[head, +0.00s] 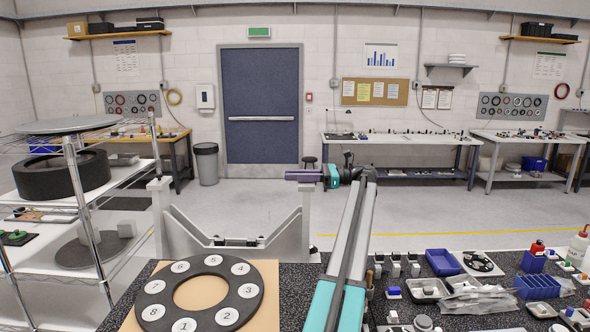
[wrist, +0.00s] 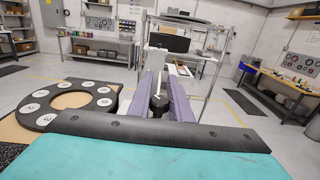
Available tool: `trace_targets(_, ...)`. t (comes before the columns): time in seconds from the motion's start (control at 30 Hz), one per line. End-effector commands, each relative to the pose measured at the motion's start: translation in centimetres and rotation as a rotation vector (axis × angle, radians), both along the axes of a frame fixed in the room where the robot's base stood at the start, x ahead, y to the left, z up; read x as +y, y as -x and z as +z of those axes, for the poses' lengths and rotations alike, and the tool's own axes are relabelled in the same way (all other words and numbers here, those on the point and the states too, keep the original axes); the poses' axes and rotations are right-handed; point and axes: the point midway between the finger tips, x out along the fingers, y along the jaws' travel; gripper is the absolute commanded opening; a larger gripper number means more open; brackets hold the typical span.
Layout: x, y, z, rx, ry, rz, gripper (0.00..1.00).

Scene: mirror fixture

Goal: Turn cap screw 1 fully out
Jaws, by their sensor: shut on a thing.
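My gripper (head: 290,176) reaches left from its teal wrist in the head view, at the top of the fixture's right post. In the wrist view its two long purple fingers (wrist: 161,92) are shut on a dark round cap screw (wrist: 158,105). No number can be read on it, and its thread is hidden. The pale grey mirror fixture (head: 235,255) is a U-shaped frame with two upright posts. A light post (wrist: 156,76) stands beyond the fingers in the wrist view. I cannot tell whether the screw is still seated in the fixture.
A black ring with numbered white discs (head: 154,291) lies on a tan board (head: 268,275) at the front left of the dark bench. Blue bins (head: 443,263) and small parts crowd the bench's right side. A wire shelf rack (head: 85,200) stands left of the fixture.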

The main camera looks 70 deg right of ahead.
Motion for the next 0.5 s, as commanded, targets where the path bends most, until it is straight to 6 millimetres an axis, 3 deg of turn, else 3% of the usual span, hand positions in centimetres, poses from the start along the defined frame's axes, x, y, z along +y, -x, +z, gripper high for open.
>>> trace_targets(0.5,0.37,0.13,-0.16,0.002,-0.001,0.058,0.0)
